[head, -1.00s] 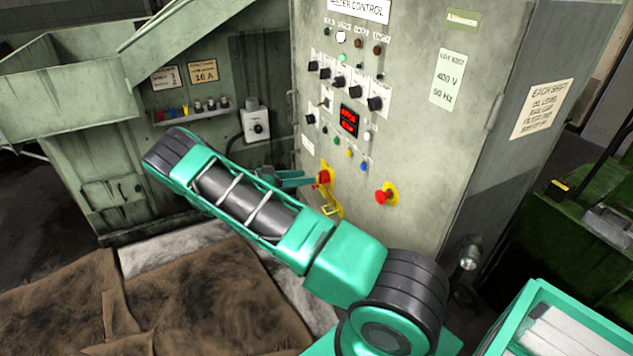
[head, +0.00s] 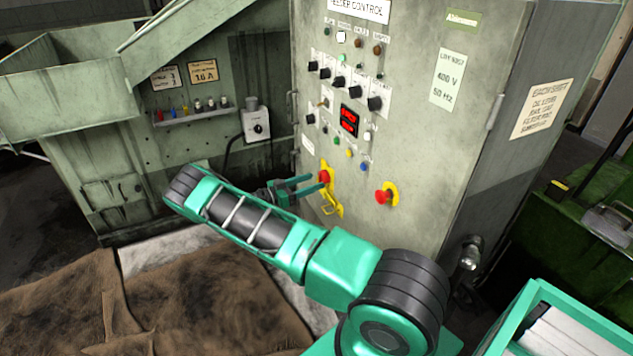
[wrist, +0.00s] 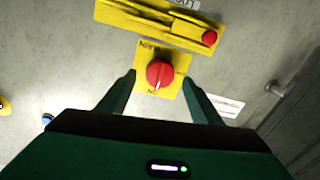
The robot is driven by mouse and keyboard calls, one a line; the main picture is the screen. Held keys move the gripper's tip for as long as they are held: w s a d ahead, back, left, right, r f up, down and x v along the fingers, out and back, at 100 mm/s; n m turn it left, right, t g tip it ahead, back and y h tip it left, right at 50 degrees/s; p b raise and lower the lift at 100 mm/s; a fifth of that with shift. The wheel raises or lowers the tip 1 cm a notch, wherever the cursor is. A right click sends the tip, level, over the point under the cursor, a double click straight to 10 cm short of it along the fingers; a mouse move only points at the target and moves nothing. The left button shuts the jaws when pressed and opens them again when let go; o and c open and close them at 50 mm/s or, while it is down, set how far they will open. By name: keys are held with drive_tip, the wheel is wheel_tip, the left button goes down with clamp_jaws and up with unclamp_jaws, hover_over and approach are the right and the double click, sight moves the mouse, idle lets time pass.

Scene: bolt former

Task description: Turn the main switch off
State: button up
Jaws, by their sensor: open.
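The main switch (head: 325,175) is a red rotary knob on a yellow plate, low on the left of the grey control cabinet's front. In the wrist view the red knob (wrist: 160,73) is in the middle, with the plate's "MAIN" lettering upside down. My gripper (head: 316,184) is open at the switch. In the wrist view its two fingers (wrist: 159,80) stand on either side of the knob, with visible gaps. I cannot tell how deep the fingertips are relative to the knob.
A yellow lockout plate (wrist: 150,18) with a red end piece is beside the switch; it hangs below it in the head view (head: 331,208). A red emergency stop button (head: 384,196) is to the right.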

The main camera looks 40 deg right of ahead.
sight(323, 177)
drive_tip(key=shift+s+d, duration=0.15)
drive_tip(key=shift+d, duration=0.6)
drive_tip(key=shift+s+d, duration=0.15)
drive_tip(key=shift+d, duration=0.55)
